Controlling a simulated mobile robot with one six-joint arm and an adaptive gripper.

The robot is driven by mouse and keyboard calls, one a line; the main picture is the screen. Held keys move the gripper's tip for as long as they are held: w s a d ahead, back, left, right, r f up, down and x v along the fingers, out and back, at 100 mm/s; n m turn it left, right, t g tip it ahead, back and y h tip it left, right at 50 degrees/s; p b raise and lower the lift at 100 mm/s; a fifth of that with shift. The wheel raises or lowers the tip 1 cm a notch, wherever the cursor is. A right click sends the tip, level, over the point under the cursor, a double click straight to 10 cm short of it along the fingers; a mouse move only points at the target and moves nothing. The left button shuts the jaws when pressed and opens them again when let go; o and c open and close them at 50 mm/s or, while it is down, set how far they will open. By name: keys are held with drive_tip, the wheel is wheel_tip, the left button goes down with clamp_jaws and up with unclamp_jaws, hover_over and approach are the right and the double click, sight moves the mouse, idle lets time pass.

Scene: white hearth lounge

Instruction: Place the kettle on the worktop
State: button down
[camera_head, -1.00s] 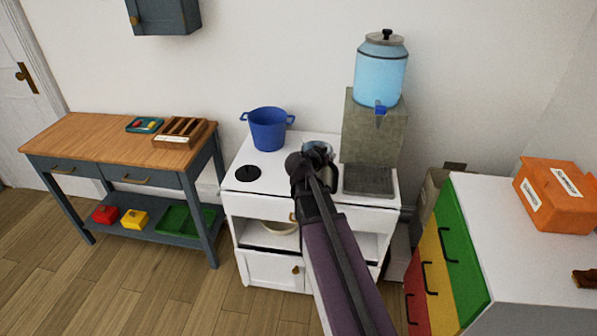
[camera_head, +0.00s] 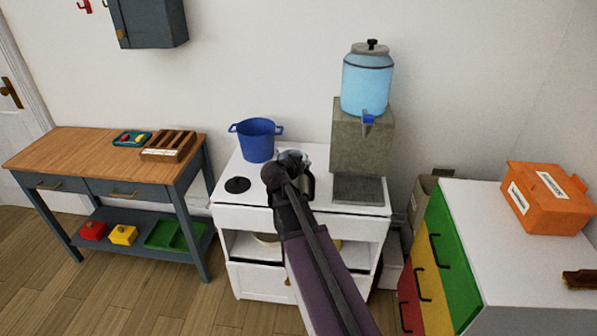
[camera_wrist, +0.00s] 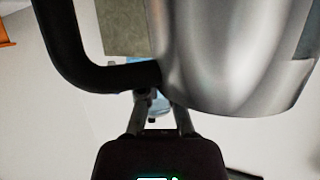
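The kettle (camera_head: 295,157) is above or on the white stove in the head view, right of the blue pot, mostly hidden by my arm. In the wrist view its silver body (camera_wrist: 230,60) fills the upper right, and its black handle (camera_wrist: 72,55) curves to the left. My gripper (camera_wrist: 162,100) has its fingers at the handle beside the body and appears shut on it; the fingertips are partly hidden. In the head view I cannot tell whether the kettle touches the stove. The wooden worktop (camera_head: 65,145) on a blue-grey bench is at the left.
A tray (camera_head: 132,138) and wooden rack (camera_head: 168,146) occupy the worktop's back right; its left and front are clear. The blue pot (camera_head: 257,140) stands on the stove (camera_head: 240,217). A water dispenser (camera_head: 362,140) is at right, beside a drawer unit (camera_head: 440,260).

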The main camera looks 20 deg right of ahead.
sight(283, 154)
drive_tip(key=w+d+f+b, duration=0.1)
drive_tip(key=w+d, duration=0.3)
drive_tip(key=w, duration=0.9)
drive_tip(key=shift+w+f, duration=0.15)
drive_tip(key=shift+w, duration=0.25)
drive_tip(key=shift+w+d+f+b, duration=0.1)
drive_tip(key=shift+w+f+b, duration=0.15)
drive_tip(key=shift+f+b, duration=0.75)
drive_tip(key=shift+w+f+b, duration=0.25)
drive_tip(key=shift+f+b, duration=0.6)
drive_tip(key=shift+b, duration=0.1)
drive_tip(key=shift+f, duration=0.1)
drive_tip(key=c, duration=0.8)
unclamp_jaws()
drive_tip(key=shift+s+r, duration=0.1)
drive_tip(key=shift+r, duration=0.1)
drive_tip(key=p+v, duration=0.4)
drive_tip(key=v, duration=0.8)
drive_tip(key=shift+f+p, duration=0.1)
drive_tip(key=shift+p, duration=0.2)
